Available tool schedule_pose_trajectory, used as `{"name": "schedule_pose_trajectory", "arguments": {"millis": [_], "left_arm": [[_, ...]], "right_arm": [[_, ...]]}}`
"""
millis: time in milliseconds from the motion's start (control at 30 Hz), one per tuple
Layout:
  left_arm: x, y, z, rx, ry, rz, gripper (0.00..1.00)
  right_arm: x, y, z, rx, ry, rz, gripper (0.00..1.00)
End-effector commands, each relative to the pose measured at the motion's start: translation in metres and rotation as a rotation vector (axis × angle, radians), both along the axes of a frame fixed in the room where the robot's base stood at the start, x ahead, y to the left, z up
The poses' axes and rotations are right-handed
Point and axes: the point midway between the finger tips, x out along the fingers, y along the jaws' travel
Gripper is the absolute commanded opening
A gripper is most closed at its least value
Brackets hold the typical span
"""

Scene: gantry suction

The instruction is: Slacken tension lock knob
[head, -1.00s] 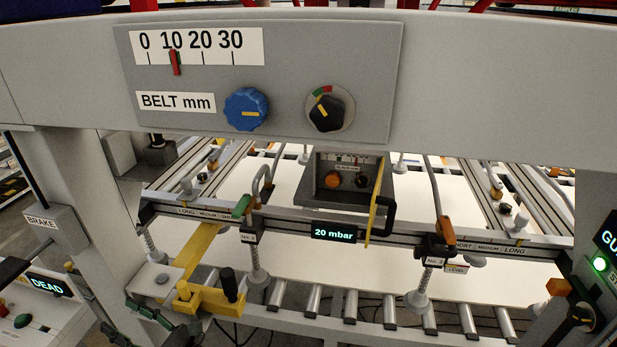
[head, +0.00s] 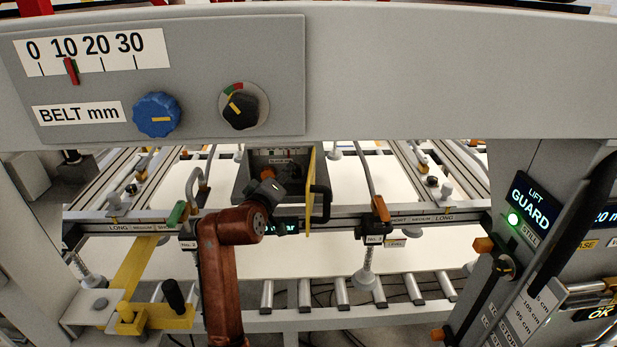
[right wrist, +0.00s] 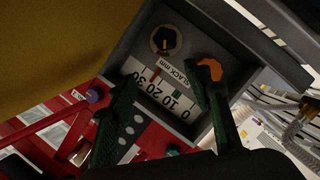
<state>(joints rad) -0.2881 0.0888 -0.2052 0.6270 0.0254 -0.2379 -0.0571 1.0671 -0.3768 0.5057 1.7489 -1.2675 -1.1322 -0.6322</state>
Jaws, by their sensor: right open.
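The grey box (head: 244,178) behind the crossbeam shows in the head view, partly hidden by my right arm. In the right wrist view its face carries a SLACK mm scale (right wrist: 160,90), an orange knob (right wrist: 211,69) and a dark knob with an orange pointer (right wrist: 165,40). My right gripper (right wrist: 163,82) is open in front of this face. The orange knob is by the tip of its right finger; contact cannot be told. In the head view my right gripper (head: 272,190) is at the box. My left gripper is not in view.
An upper panel holds a BELT mm scale (head: 95,52), a blue knob (head: 156,114) and a black knob (head: 240,109) with a red-green mark. A yellow plate (head: 310,185) with a black handle (head: 321,204) stands right of the box. The crossbeam (head: 425,217) runs below it.

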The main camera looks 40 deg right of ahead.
Motion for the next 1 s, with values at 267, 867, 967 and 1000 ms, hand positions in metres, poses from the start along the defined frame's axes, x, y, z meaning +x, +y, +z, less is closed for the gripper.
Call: {"name": "schedule_pose_trajectory", "arguments": {"millis": [267,867,967,1000], "left_arm": [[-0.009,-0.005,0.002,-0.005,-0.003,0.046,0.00],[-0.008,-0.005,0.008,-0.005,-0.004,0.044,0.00],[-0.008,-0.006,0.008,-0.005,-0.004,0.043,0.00],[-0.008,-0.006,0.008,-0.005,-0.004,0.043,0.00]], "right_arm": [[0.009,-0.015,-0.026,0.108,0.011,-0.021,0.46],[0.047,-0.059,-0.041,0.103,0.011,-0.020,0.46],[0.047,-0.059,-0.042,0.103,0.011,-0.020,0.46],[0.047,-0.059,-0.042,0.103,0.011,-0.020,0.46]]}}
